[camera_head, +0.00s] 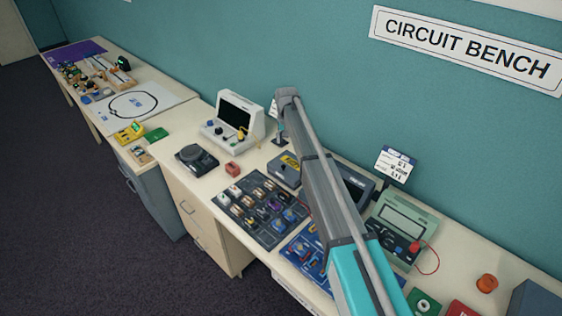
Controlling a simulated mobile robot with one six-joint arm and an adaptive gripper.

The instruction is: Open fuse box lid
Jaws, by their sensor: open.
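A small dark grey box (284,174) with a yellow label on top stands on the bench, just left of my arm. It looks like the fuse box, but its label is too small to read. Its top looks closed, and my arm passes close by its right side in the picture. My arm rises from the bottom right to above the box. I cannot make out my gripper's fingers.
A board of small parts (247,216) lies in front of the box. A white instrument (232,125) stands behind left, a black round device (197,158) and a red block (233,169) nearer. A green meter (402,222) with a red lead stands right of my arm.

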